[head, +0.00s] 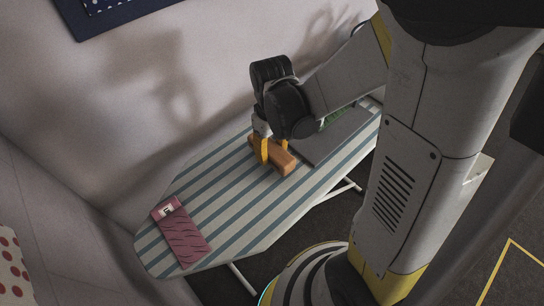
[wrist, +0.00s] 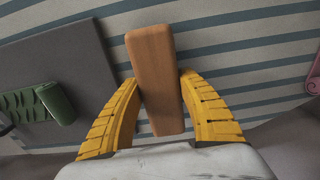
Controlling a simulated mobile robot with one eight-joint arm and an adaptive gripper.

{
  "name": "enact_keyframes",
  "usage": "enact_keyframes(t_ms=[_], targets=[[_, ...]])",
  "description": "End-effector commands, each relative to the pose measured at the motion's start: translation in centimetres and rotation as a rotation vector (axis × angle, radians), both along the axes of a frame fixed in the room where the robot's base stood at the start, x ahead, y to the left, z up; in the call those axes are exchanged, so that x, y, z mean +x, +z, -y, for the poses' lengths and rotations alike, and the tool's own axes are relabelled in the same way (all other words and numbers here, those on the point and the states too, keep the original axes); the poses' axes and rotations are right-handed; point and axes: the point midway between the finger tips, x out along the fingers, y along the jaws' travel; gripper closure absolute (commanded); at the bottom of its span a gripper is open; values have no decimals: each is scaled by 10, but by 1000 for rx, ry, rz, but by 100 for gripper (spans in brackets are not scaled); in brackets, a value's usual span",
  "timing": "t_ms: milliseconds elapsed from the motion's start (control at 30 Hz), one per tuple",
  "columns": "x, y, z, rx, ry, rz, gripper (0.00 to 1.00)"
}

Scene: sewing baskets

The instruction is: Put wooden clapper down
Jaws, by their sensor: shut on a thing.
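The wooden clapper (head: 281,160) is an orange-brown wooden block over the striped ironing board (head: 214,207). My gripper (head: 272,155) points down at the block, with its yellow fingers on either side of it. In the wrist view the clapper (wrist: 153,68) lies between the two yellow fingers of my gripper (wrist: 160,90), which are shut on it. It points away from the palm, slightly tilted. Whether its underside touches the board cannot be told.
A folded pink cloth (head: 183,232) lies at the board's near left end. A grey mat (head: 333,137) with a green item (head: 338,117) on it lies at the right end. The striped cover between clapper and pink cloth is clear. A wall runs behind the board.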

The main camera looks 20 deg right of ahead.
Motion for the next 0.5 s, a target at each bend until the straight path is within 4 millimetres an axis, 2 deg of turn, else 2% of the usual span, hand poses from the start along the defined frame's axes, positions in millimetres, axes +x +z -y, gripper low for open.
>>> enact_keyframes(t_ms=[33, 100, 467, 500], targets=[[0, -13, 0, 0, 0, 0, 97], [0, -18, 0, 0, 0, 0, 97], [0, -21, 0, 0, 0, 0, 97], [0, -20, 0, 0, 0, 0, 45]])
